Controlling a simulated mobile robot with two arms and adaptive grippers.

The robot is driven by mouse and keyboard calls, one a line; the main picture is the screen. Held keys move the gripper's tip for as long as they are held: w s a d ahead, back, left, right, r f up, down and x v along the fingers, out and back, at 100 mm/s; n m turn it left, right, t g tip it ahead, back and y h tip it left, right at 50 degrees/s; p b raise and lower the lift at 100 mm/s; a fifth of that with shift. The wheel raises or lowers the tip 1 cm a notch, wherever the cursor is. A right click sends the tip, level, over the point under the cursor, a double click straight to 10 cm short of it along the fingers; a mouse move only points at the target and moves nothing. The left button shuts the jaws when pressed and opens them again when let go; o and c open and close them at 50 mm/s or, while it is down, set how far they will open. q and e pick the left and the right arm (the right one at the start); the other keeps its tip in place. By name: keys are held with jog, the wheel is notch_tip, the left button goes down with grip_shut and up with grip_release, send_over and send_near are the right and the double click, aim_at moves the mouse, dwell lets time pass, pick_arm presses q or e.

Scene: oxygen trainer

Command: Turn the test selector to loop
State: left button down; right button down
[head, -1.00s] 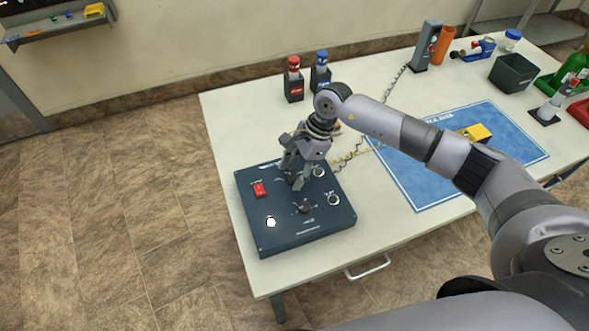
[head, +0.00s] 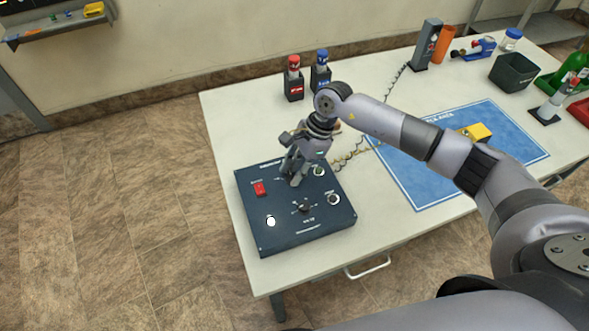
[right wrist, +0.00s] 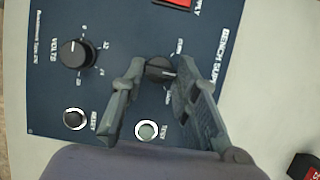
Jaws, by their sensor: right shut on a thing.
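The dark blue bench supply panel (head: 262,240) lies on the near left of the white table. Its test selector, a black round knob (right wrist: 158,70) with a white pointer line, shows between my fingers in the right wrist view; the pointer is toward the right there. The lettering around it is partly hidden. My right gripper (head: 293,180) points down at the panel's far part, and in the right wrist view (right wrist: 158,82) its two fingers are closed on the knob's sides. In the head view the fingers hide the knob. My left gripper is not in view.
On the panel are a red switch (head: 260,188), a volts knob (head: 306,205), a reset button (right wrist: 75,119) and a pale test button (right wrist: 147,130). Red-topped (head: 293,78) and blue-topped (head: 321,72) holders stand behind. A blue mat (head: 420,190) lies right.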

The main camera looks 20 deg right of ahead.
jog(key=shift+m, duration=0.3)
jog(key=m+t, duration=0.1)
jog(key=m, duration=0.1)
jog(key=m+b, duration=0.1)
jog(key=m+t+b, duration=0.1)
jog(key=m, duration=0.1)
jog(key=shift+s+f+m+t, duration=0.1)
jog(key=shift+s+m+t, duration=0.15)
jog(key=shift+m+t, duration=0.05)
jog(key=m+b, duration=0.1)
jog(key=m, duration=0.1)
jog(key=m+t+h+b, duration=0.1)
jog(key=m, duration=0.1)
jog(key=shift+s+a+b, duration=0.1)
jog(key=shift+a+b, duration=0.1)
jog(key=shift+b, duration=0.1)
jog(key=shift+m+h+b, duration=0.4)
jog(key=shift+m+b, duration=0.05)
jog(key=shift+m, duration=0.35)
jog(key=shift+t, duration=0.3)
jog(key=c, duration=1.2)
grip_release()
jog(key=shift+c, duration=0.2)
